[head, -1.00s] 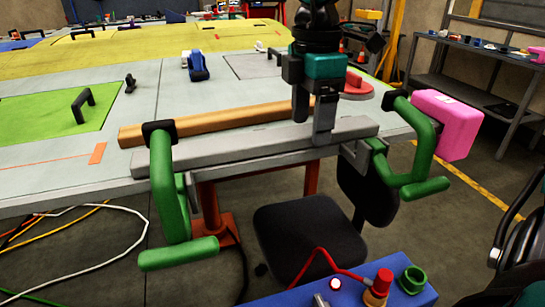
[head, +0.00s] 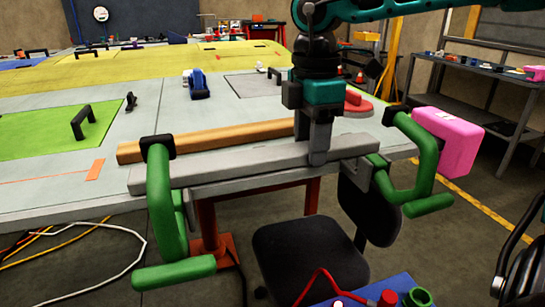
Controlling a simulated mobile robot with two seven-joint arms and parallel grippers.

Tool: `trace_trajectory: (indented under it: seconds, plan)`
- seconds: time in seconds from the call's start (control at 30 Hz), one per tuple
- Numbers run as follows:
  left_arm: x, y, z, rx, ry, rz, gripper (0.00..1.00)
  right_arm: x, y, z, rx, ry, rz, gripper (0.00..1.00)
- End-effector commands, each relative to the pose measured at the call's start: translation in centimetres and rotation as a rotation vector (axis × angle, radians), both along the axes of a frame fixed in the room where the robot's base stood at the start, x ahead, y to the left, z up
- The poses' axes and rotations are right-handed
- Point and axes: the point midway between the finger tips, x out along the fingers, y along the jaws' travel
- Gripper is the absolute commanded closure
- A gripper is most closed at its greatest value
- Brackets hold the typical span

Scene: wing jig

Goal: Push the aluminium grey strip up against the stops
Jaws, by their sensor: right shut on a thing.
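The aluminium grey strip (head: 230,163) lies along the table's front edge in the head view, running from lower left to upper right. My right gripper (head: 318,157) points down at the strip's right half and is shut on it, covering part of it. A wooden bar (head: 210,140) lies just behind the strip, nearly parallel. I cannot make out which parts are the stops. My left gripper does not show.
A green-handled clamp (head: 160,195) sits at the strip's left end, another (head: 428,160) at its right. A pink box (head: 448,140) is at the right. A chair (head: 305,255) and a blue box (head: 375,290) are in front. Blue (head: 197,84) and red (head: 357,103) tools lie behind.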

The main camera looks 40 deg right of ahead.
Motion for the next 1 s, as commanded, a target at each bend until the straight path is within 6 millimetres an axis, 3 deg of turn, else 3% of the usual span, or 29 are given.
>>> trace_trajectory:
  seconds: [1.0]
  plan:
    - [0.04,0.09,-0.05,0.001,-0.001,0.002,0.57,0.82,-0.28,-0.03,0.000,0.001,0.000,0.76]
